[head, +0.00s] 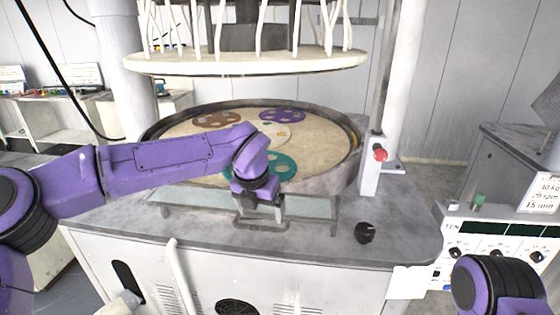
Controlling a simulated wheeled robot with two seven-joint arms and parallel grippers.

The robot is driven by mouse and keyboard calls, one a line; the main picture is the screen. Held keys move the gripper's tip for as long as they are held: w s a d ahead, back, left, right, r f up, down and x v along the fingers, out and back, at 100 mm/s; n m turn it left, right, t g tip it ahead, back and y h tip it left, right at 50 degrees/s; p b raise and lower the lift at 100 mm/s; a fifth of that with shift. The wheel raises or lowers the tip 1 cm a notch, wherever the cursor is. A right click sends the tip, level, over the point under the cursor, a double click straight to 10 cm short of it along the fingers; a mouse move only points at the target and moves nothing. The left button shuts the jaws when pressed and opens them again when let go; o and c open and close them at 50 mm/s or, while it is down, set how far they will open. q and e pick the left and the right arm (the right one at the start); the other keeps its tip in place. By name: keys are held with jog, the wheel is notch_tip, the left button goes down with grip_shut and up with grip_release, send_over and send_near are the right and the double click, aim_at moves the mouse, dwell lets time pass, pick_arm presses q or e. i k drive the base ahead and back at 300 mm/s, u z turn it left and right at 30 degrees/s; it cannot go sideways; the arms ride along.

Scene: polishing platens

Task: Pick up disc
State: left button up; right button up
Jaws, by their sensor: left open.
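A round platen (330,140) with a raised rim sits on the machine top. On it lie a brown disc (215,119) at the back left, a purple disc (284,116) at the back right and a teal disc (284,168) at the front, each with holes. My left arm reaches in from the left, and its wrist covers part of the teal disc. My left gripper (268,200) is open, in front of the platen's near rim and apart from the discs. Its fingers are small and dark here. My right arm shows at the lower right, but its gripper is out of view.
A large upper plate (250,62) with many white hoses hangs above the platen. A metal post with a red knob (380,153) stands on the right. A black knob (366,232) sits on the machine's front ledge. A control panel (500,240) stands at right.

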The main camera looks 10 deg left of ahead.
aim_at(279, 166)
jog(key=i, duration=1.15)
jog(key=z, duration=0.05)
